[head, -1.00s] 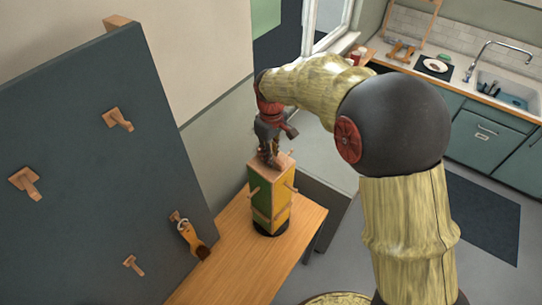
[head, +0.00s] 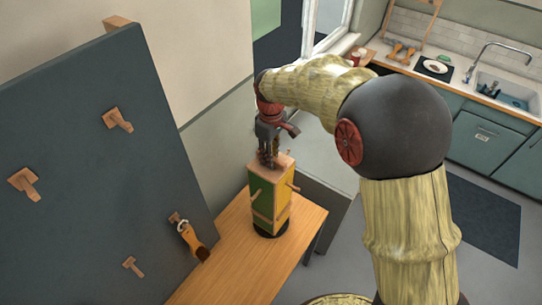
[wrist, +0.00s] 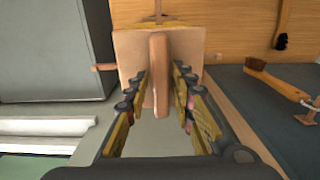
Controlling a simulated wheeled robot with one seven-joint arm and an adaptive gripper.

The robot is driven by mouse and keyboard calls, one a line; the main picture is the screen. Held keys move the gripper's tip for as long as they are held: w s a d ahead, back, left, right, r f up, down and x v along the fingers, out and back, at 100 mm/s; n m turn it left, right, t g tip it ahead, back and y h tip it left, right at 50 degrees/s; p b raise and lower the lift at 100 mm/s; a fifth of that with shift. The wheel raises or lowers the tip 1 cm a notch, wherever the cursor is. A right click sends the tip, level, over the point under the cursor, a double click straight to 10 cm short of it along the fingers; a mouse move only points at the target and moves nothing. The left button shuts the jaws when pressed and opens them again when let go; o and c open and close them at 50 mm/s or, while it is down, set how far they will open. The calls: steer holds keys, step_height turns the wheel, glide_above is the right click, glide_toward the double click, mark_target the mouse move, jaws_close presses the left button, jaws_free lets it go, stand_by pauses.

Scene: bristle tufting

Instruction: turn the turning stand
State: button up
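The turning stand (head: 268,203) is a block with green and yellow sides and a pale wooden top, upright on a dark round base on the wooden table. Wooden pegs stick out of its sides. In the wrist view its top (wrist: 128,52) shows with an upright wooden bar (wrist: 159,62) on it. My gripper (head: 268,163) is over the top of the stand, pointing down. In the wrist view my gripper (wrist: 162,82) is open, with one finger on each side of the bar. A gap shows on the right; contact on the left is unclear.
A dark board (head: 75,165) with wooden pegs stands to the left. A brush with a strap (head: 191,238) hangs on it, close to the table (head: 240,268). The table's front is clear. A kitchen counter (head: 455,85) with a sink is far behind at right.

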steer(key=shift+o, duration=0.9)
step_height(320, 180, up, 12)
stand_by(0.4)
steer(key=f+m, duration=0.1)
steer(key=s+f, duration=0.1)
steer(key=f+m, duration=0.1)
steer(key=shift+s+d+f+m, duration=0.1)
steer(key=shift+s+d+m, duration=0.2)
steer(key=shift+s, duration=0.1)
steer(key=s+d+f+m+t+b, duration=0.2)
steer(key=s+d+f+b, duration=0.3)
steer(key=s+b, duration=0.2)
steer(key=s+d+f+m+t+b, duration=0.1)
steer(key=s+d+f+m+b, duration=0.2)
steer(key=s+d+f+b, duration=0.2)
steer(key=s+d+f+m+t+b, duration=0.2)
steer(key=s+d+f+b, duration=0.3)
steer(key=s+b, duration=0.6)
steer(key=s, duration=0.3)
steer(key=shift+d+m+t, duration=0.25)
steer(key=shift+m+t, duration=0.05)
steer(key=shift+m, duration=0.1)
